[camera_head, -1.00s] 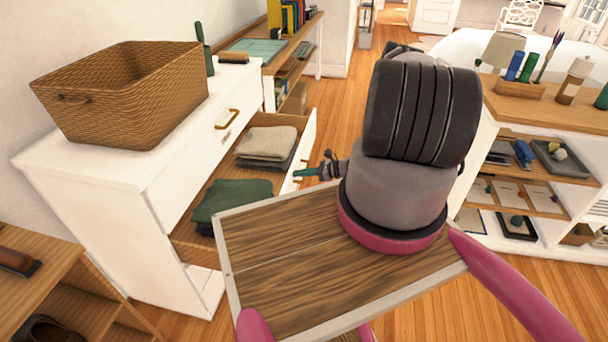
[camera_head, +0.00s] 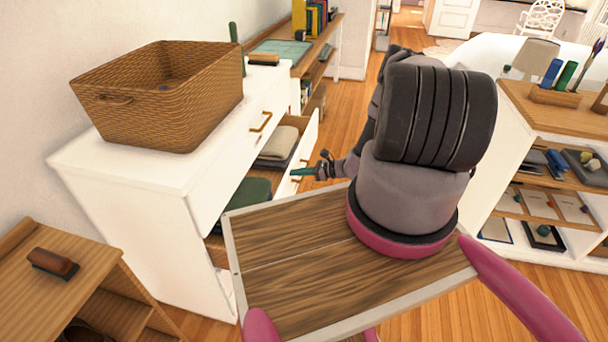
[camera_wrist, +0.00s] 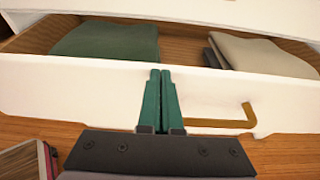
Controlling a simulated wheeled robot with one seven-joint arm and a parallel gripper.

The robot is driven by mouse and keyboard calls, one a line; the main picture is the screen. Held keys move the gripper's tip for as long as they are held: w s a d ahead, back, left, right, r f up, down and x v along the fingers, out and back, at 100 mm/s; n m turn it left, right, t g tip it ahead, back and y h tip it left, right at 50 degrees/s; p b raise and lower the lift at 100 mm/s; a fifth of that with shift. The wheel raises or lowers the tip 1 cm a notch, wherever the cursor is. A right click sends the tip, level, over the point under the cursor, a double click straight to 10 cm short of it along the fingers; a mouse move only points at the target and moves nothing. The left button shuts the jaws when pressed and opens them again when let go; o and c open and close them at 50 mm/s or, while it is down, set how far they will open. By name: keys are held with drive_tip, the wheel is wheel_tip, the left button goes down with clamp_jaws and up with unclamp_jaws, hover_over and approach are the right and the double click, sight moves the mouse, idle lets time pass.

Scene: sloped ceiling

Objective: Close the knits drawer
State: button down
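The knits drawer (camera_wrist: 60,88) is partly open in the white dresser (camera_head: 130,230). A folded green knit (camera_wrist: 105,42) lies on its left side and a folded beige knit (camera_wrist: 265,57) on its right in the wrist view; the beige knit (camera_head: 279,143) and green knit (camera_head: 247,192) also show in the head view. My gripper (camera_wrist: 160,75) has its green fingers together, at the middle of the drawer front, left of the brass handle (camera_wrist: 235,122). It appears to touch the front. In the head view my gripper (camera_head: 293,172) points at the drawer front.
A wicker basket (camera_head: 160,110) stands on the dresser top. A low wooden shoe bench (camera_head: 85,275) with a brush is at the lower left. A white shelf unit (camera_head: 490,180) stands on the right. Bare wood floor lies between it and the dresser.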

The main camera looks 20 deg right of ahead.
drive_tip(key=w+a, duration=0.3)
drive_tip(key=a, duration=0.1)
drive_tip(key=w+a, duration=0.3)
drive_tip(key=a, duration=0.1)
drive_tip(key=w+a, duration=0.2)
drive_tip(key=a, duration=0.3)
drive_tip(key=shift+w, duration=0.4)
drive_tip(key=shift+a, duration=0.15)
drive_tip(key=shift+w+a+r, duration=0.1)
